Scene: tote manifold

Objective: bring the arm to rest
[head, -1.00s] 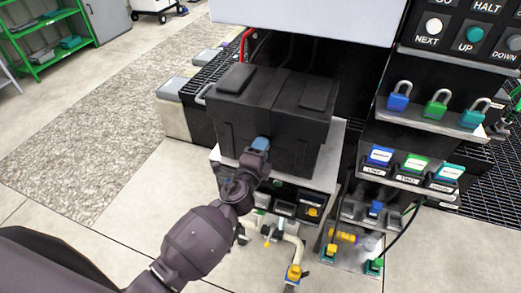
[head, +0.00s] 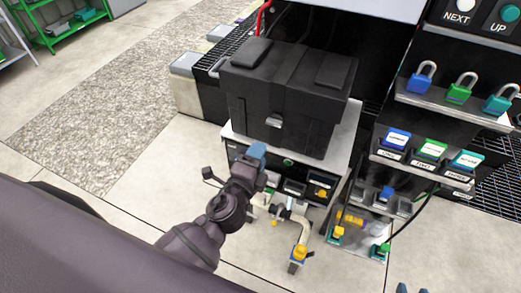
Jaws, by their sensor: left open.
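My left arm comes in from the lower left, and its left gripper (head: 257,153), with blue fingertips, is open and empty. It is in front of the black tote (head: 250,100), below the tote's grey latch (head: 274,121), and appears apart from it. The tote is upright with its lid closed, on a light grey stand (head: 342,140). Two small blue tips show at the bottom edge, perhaps my right gripper (head: 412,289); most of it is out of the picture.
Below the stand are pipes with a yellow-handled valve (head: 299,252). At right are a shelf with blue, green and teal padlocks (head: 459,92) and a row of labelled coloured blocks (head: 429,149). A green rack (head: 60,25) stands far left. The floor at left is clear.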

